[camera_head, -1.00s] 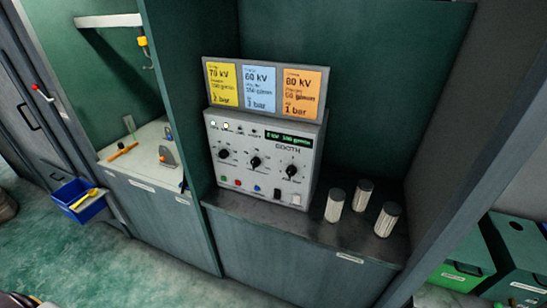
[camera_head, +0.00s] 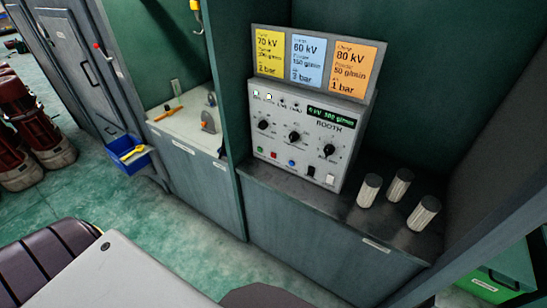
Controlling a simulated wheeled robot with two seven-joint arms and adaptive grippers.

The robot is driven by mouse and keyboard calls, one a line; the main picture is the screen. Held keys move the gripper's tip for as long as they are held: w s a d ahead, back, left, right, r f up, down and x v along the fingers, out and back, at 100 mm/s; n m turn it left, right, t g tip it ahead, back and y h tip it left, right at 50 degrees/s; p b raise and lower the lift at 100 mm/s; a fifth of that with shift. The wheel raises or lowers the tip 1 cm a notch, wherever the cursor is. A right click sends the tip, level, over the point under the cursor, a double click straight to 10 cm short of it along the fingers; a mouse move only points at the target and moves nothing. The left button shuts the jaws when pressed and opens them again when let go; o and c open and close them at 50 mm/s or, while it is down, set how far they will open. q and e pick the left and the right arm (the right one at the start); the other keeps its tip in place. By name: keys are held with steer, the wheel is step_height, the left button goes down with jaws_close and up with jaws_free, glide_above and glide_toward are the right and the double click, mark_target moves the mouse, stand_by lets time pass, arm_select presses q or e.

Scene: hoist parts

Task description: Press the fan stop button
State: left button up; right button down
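The grey control box marked BOOTH (camera_head: 305,135) stands on the dark shelf in the middle of the head view. A row of small buttons runs along its lower front: a green button (camera_head: 259,150), a red button (camera_head: 273,155) and a blue button (camera_head: 291,163), then a black switch (camera_head: 310,171) and a white switch (camera_head: 330,179). I cannot read which one is the fan stop. Three dark knobs and a lit green display sit above them. Neither of my grippers shows in the view.
Yellow, blue and orange setting cards (camera_head: 314,60) stand above the box. Three ribbed cylinders (camera_head: 399,186) stand on the shelf to its right. A blue bin (camera_head: 128,153) hangs at the left. A dark partition (camera_head: 229,90) separates the bays. Green floor is open at left.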

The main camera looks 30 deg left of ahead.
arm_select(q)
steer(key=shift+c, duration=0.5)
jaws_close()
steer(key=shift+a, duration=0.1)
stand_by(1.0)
